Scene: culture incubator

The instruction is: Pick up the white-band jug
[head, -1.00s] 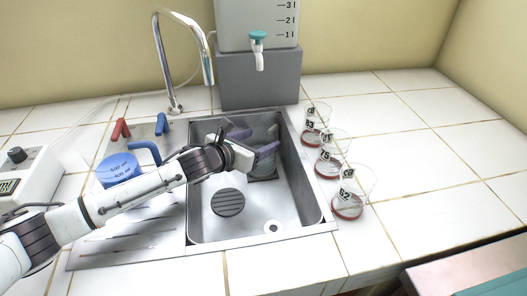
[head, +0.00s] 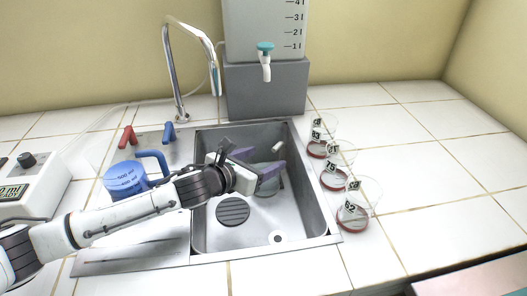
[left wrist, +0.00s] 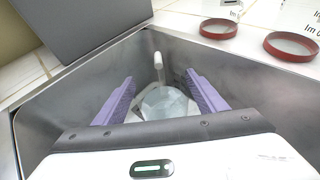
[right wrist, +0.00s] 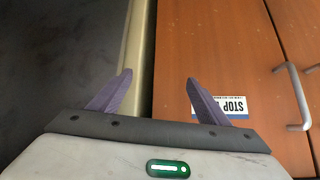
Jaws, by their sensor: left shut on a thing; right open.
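The white-band jug (head: 268,187) is a clear vessel inside the steel sink, mostly hidden behind my left gripper (head: 264,160). In the left wrist view the clear jug (left wrist: 165,104) lies between the two purple fingers, with a white upright part, perhaps its handle, beyond it. My left gripper (left wrist: 158,76) is shut on the jug, one finger on each side. The head view does not show clearly whether the jug touches the sink floor. My right gripper (right wrist: 158,76) is open and empty, facing an orange cabinet front; it is outside the head view.
The sink (head: 205,225) walls surround the left gripper. A blue jug (head: 125,178) stands left of the sink. A tap (head: 172,75) and a water tank (head: 262,25) stand behind. The counter at right is clear.

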